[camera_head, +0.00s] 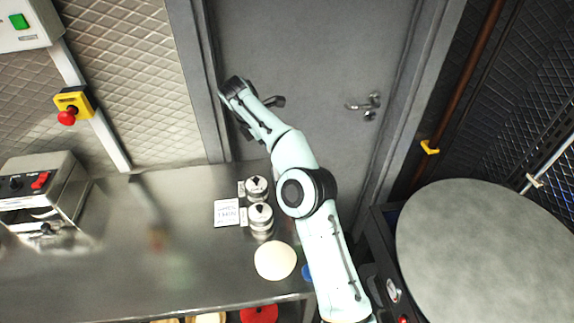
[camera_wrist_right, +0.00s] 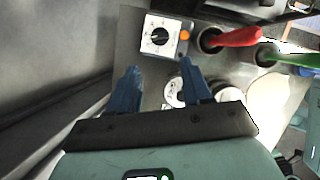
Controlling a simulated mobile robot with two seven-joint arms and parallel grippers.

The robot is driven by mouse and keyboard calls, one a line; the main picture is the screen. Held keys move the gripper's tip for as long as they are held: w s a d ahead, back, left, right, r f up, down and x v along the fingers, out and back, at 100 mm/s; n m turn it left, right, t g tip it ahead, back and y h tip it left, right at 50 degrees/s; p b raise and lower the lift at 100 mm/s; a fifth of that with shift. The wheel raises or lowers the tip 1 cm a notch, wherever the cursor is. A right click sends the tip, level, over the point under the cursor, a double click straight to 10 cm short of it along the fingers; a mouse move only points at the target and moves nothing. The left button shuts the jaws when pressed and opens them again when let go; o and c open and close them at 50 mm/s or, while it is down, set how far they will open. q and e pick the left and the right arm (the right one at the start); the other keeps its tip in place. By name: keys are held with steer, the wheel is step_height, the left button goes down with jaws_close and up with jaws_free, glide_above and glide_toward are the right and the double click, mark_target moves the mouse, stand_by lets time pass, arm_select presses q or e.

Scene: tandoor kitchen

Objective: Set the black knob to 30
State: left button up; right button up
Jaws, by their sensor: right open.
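The black knob (camera_wrist_right: 160,36) sits on a square white dial plate, beside a small orange lamp, in the right wrist view. The dial marks are too small to read, so I cannot tell its setting. My right gripper (camera_wrist_right: 160,66) is open, its two blue fingers apart with nothing between them. The knob shows beyond the fingertips, between them in the picture, with no visible contact. In the head view my arm reaches up across the counter toward the door, and the fingers are not clearly visible. My left gripper is not in view.
In the wrist view a red handle (camera_wrist_right: 232,40) and a green handle (camera_wrist_right: 290,60) stand in round openings. In the head view, two metal canisters (camera_head: 260,218) and a flat dough disc (camera_head: 275,261) are on the counter (camera_head: 120,245). A large round grey top (camera_head: 485,250) is right.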

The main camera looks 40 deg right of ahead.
steer(key=x, duration=1.3)
steer(key=shift+f, duration=0.2)
steer(key=c, duration=0.8)
steer(key=shift+o, duration=0.2)
